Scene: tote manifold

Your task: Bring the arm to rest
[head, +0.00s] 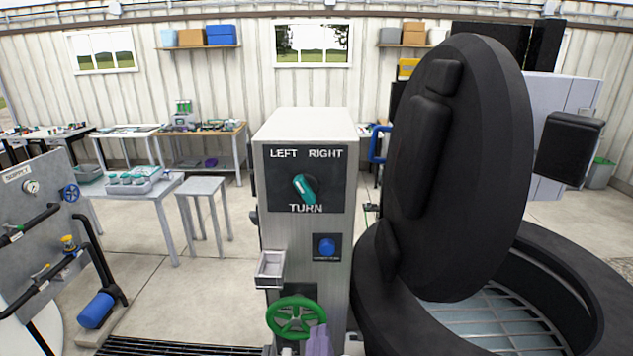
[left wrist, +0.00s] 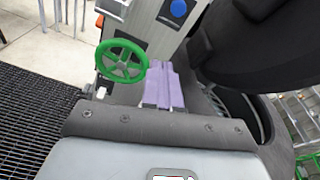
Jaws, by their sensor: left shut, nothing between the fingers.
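My left gripper (head: 317,338) shows at the bottom centre of the head view as pale purple fingers, and from behind in the left wrist view (left wrist: 163,90). Its fingers are together with nothing between them. It is just right of the green handwheel (head: 296,317) low on the grey control column and overlaps the wheel's lower right rim in the head view. In the left wrist view the green handwheel (left wrist: 122,61) is left of the fingers; I cannot tell whether they touch. My right gripper is in neither view.
The control column (head: 303,125) has a teal LEFT/RIGHT knob (head: 304,188), a blue button (head: 327,247) and a small tray (head: 270,268). A large black round lid (head: 455,170) stands raised at right over a grated vessel. A supply panel (head: 45,220) is left. Open floor lies between.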

